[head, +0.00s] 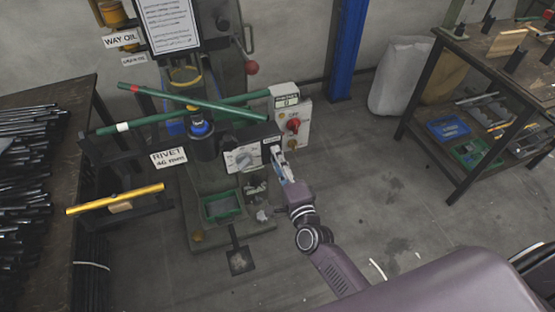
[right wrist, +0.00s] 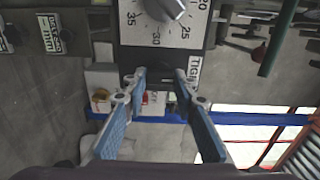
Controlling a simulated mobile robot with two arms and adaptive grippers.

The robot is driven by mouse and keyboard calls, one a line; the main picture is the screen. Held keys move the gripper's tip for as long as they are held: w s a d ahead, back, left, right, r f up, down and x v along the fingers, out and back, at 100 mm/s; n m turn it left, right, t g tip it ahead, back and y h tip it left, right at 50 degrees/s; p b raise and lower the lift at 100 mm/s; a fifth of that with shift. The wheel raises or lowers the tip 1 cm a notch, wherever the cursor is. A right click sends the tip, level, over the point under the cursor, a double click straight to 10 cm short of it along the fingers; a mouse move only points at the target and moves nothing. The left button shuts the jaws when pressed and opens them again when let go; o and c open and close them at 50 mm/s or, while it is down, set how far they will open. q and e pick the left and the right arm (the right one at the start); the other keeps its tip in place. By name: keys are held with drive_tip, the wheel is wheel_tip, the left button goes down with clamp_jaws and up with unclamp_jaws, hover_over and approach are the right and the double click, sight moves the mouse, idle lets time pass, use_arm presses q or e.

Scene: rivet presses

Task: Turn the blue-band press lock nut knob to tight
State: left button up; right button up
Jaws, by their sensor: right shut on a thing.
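The press with the blue band (head: 198,128) stands at the centre of the head view. Its white dial plate (head: 245,159) carries a grey dial knob, which also shows at the top of the right wrist view (right wrist: 167,6). A label reading TIGHT (right wrist: 194,72) is beside my right fingers. My right gripper (head: 278,156) is at the right side of the dial housing. In the right wrist view its fingers (right wrist: 157,79) are shut on a dark part at the housing's end, apparently the lock nut knob, mostly hidden between the fingertips. My left gripper is not in view.
Green bars (head: 190,102) cross the press above the dial. A white switch box with a red knob (head: 293,125) is just right of my gripper. A green tray (head: 222,206) sits below. A yellow bar (head: 115,199) is at left. Open floor lies to the right.

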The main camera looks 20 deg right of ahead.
drive_tip(key=shift+f, duration=0.1)
idle(0.4)
drive_tip(key=o, duration=1.1)
drive_tip(key=shift+s, duration=0.1)
drive_tip(key=s, duration=1.2)
drive_tip(key=shift+d, duration=0.2)
drive_tip(key=shift+w, duration=0.1)
